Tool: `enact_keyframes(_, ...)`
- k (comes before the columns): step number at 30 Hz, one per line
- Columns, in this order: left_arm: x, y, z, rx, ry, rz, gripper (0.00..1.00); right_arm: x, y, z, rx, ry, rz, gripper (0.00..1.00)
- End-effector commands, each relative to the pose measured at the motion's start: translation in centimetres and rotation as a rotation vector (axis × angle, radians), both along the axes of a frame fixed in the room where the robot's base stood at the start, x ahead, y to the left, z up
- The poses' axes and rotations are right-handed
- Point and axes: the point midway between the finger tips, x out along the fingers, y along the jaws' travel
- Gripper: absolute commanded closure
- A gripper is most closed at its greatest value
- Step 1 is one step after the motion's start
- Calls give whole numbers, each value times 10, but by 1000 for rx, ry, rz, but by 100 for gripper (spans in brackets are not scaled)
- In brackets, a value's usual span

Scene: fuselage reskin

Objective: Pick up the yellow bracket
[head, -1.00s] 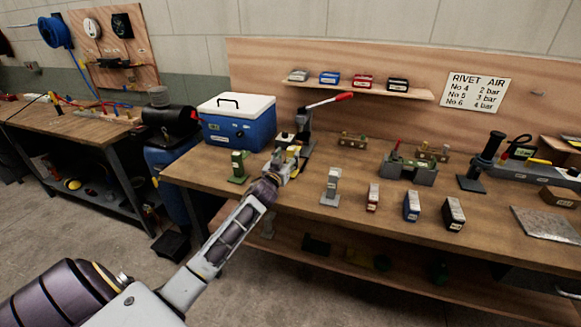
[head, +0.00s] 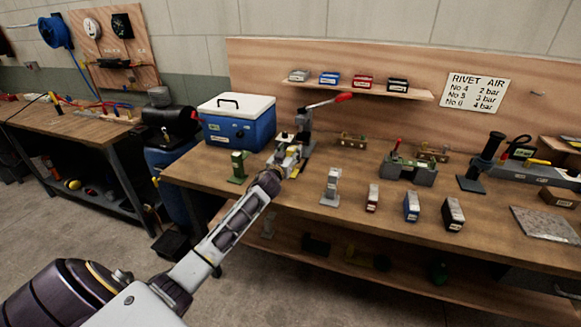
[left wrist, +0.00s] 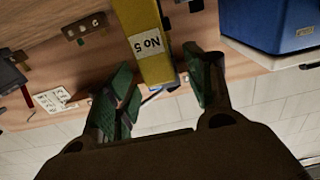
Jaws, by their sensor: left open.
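The yellow bracket (left wrist: 143,35) with a "No 5" label shows large in the left wrist view, between the two green-padded fingers. My left gripper (left wrist: 163,90) is open around its near end, with a clear gap on the right; I cannot tell whether the left finger touches it. In the head view, my left gripper (head: 288,157) is over the bench beside the lever press, and hides most of the bracket there. My right gripper is not in view.
The lever press (head: 304,123) with a red handle stands just behind my left gripper. A blue cooler (head: 232,130) is to its left. A green block (head: 238,167) and a grey stand (head: 331,186) flank it on the wooden bench (head: 300,205).

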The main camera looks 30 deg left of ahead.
Motion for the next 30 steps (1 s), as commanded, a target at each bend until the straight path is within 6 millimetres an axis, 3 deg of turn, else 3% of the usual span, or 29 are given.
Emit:
enact_keyframes(7,12,3,1,1,-1,0,46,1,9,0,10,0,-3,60)
enact_keyframes(22,12,3,0,1,0,0,46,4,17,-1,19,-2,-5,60)
enact_keyframes(30,12,3,0,1,0,0,80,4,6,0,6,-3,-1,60)
